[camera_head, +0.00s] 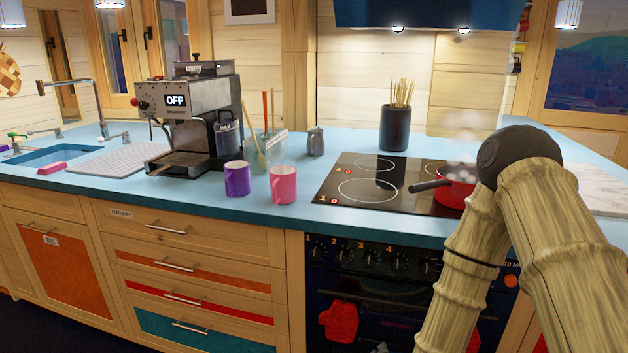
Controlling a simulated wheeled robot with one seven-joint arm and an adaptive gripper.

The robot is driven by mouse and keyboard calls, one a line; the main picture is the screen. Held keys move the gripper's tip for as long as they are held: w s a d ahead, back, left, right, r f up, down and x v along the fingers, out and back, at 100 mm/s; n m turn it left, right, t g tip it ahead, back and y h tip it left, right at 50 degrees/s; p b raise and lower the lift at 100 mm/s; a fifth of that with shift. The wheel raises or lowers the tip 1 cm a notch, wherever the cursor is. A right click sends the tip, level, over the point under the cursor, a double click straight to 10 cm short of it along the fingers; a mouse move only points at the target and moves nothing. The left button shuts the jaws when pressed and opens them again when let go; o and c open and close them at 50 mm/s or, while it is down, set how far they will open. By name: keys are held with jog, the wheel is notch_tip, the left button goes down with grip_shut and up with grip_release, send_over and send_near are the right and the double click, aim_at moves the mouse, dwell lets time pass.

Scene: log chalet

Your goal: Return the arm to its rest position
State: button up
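My arm rises at the right of the head view, with bamboo-like links bent at a dark round elbow joint. It stands in front of the stove and the right part of the counter. My gripper is not in view; the lower link runs out of the bottom edge of the picture.
A steaming red pot (455,190) sits on the black cooktop (345,188), partly behind my arm. A purple mug (237,179), a pink mug (283,185) and a coffee machine (205,110) stand on the blue counter (120,197). Drawers (190,260) line the front.

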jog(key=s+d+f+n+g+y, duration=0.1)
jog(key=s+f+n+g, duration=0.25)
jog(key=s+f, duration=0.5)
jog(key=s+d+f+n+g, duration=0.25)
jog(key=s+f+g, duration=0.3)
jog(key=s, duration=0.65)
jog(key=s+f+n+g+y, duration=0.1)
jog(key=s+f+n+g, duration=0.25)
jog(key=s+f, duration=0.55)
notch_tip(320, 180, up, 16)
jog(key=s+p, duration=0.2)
jog(key=p, duration=1.2)
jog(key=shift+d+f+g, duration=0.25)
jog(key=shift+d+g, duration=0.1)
